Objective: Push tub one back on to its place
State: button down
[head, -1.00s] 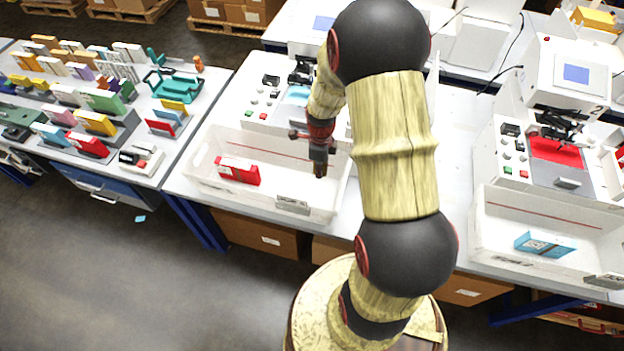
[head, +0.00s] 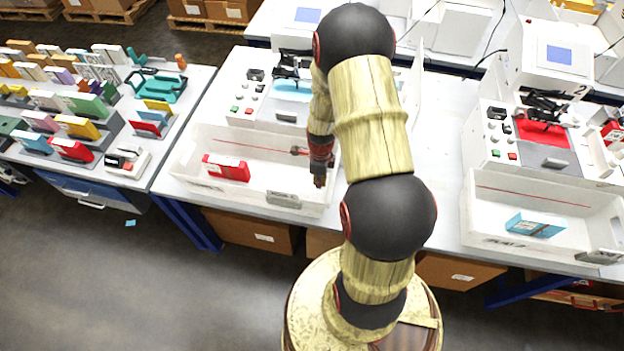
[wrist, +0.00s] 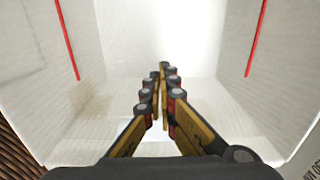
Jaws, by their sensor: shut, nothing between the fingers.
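Tub one, a white open tub (head: 250,150) with a red line along its inner wall, sits on the bench in front of the left plotter (head: 262,98). I take it as tub one because the right plotter is marked 2. A red box (head: 226,168) lies in its left part. My gripper (head: 319,182) points down at the tub's right end. In the wrist view my gripper (wrist: 162,72) has its fingers together and empty, between white tub walls (wrist: 240,95) with red lines. Whether the fingertips touch a wall or the floor, I cannot tell.
A second white tub (head: 480,215) with a blue box (head: 535,226) stands at right before the plotter marked 2 (head: 570,55). Bare bench (head: 430,190) lies between the tubs. A side table (head: 95,165) with many coloured boxes stands at left.

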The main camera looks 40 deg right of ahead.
jog(key=shift+s+d, duration=0.15)
jog(key=s+d, duration=0.1)
jog(key=s, duration=0.1)
jog(key=s+d, duration=0.4)
jog(key=shift+s, duration=0.35)
dwell(0.4)
